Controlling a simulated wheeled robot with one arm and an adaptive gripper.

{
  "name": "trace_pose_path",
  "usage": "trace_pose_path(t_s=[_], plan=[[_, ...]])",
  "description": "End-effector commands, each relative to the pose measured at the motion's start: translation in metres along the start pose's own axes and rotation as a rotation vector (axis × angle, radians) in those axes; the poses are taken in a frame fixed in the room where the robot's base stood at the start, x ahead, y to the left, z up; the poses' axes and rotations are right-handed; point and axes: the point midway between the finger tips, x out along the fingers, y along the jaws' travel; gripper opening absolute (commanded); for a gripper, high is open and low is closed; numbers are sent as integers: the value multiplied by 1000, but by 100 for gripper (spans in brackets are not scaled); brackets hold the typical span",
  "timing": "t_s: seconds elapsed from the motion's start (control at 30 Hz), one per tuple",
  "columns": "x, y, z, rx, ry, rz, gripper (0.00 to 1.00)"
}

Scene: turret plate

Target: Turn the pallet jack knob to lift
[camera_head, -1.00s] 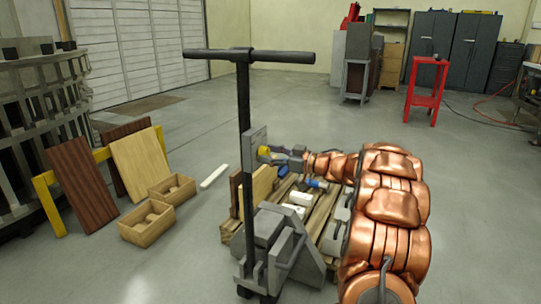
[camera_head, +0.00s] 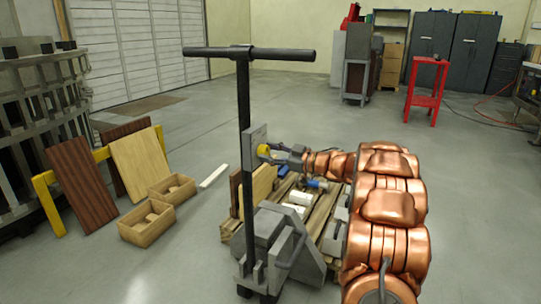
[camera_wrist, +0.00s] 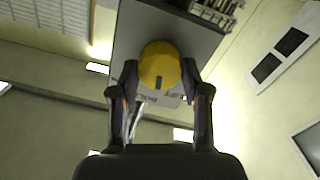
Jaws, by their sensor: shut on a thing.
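The pallet jack (camera_head: 266,238) stands in front of me with a T-shaped handle (camera_head: 250,53) on an upright post. A grey plate (camera_head: 258,132) is fixed to the post. A yellow round knob (camera_wrist: 159,64) sits on this plate, with a dark pointer mark toward its lower edge in the wrist view. The knob also shows in the head view (camera_head: 263,151). My gripper (camera_wrist: 161,84) is shut on the knob, one finger on each side. Lettering on the plate below the knob is partly hidden by my fingers; "LIFT" cannot be read with certainty.
A wooden pallet (camera_head: 322,226) with several small items lies behind the jack. Wooden boxes (camera_head: 147,222) and leaning boards (camera_head: 76,188) stand at the left. A red stand (camera_head: 424,92) is at the back right. Open floor lies between.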

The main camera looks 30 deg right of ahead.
Motion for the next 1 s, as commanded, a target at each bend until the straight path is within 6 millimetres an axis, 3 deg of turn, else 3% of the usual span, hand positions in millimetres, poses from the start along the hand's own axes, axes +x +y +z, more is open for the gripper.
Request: trace_pose_path(t_s=[0.5,1.0], plan=[[-1,-2,4,-446,3,1,12],[0,-1,1,-654,7,2,12]])
